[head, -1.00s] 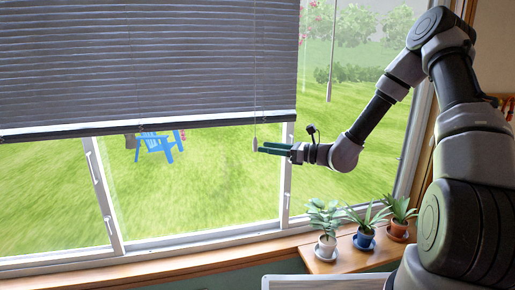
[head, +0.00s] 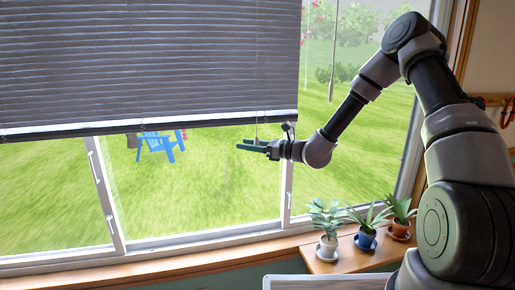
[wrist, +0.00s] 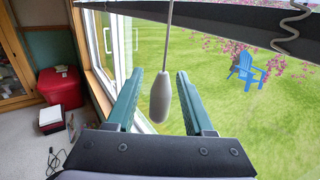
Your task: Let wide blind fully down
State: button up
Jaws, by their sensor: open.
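The wide grey blind (head: 150,60) hangs partly lowered over the window, its bottom rail (head: 150,125) well above the sill and slightly tilted. Its pull cord ends in a pale tassel (wrist: 160,97), which in the wrist view hangs between the two green fingers of my gripper (wrist: 158,95). The fingers are apart and I see a gap on both sides of the tassel. In the head view my gripper (head: 250,146) is just below the rail near the blind's right end, and the tassel is mostly hidden behind it.
Several potted plants (head: 366,228) stand on a wooden shelf at lower right, below my arm. The window sill (head: 190,249) runs along the bottom. The wrist view shows a red box (wrist: 60,88) on the floor at left. Space below the blind is clear.

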grip_shut()
jog(key=shift+s+a+f, duration=0.1)
jog(key=shift+s+a, duration=0.15)
jog(key=shift+a, duration=0.55)
jog(key=shift+s+a+f, duration=0.15)
jog(key=shift+s+a, duration=0.1)
jog(key=shift+a, duration=0.6)
jog(key=shift+s+a+f, duration=0.1)
jog(key=shift+s+a, duration=0.15)
jog(key=shift+a, duration=0.55)
jog(key=shift+r, duration=0.1)
notch_tip(320, 180, up, 9)
jog(key=shift+f, duration=0.1)
notch_tip(320, 180, up, 9)
jog(key=shift+r, duration=0.1)
notch_tip(320, 180, up, 9)
jog(key=shift+f, duration=0.1)
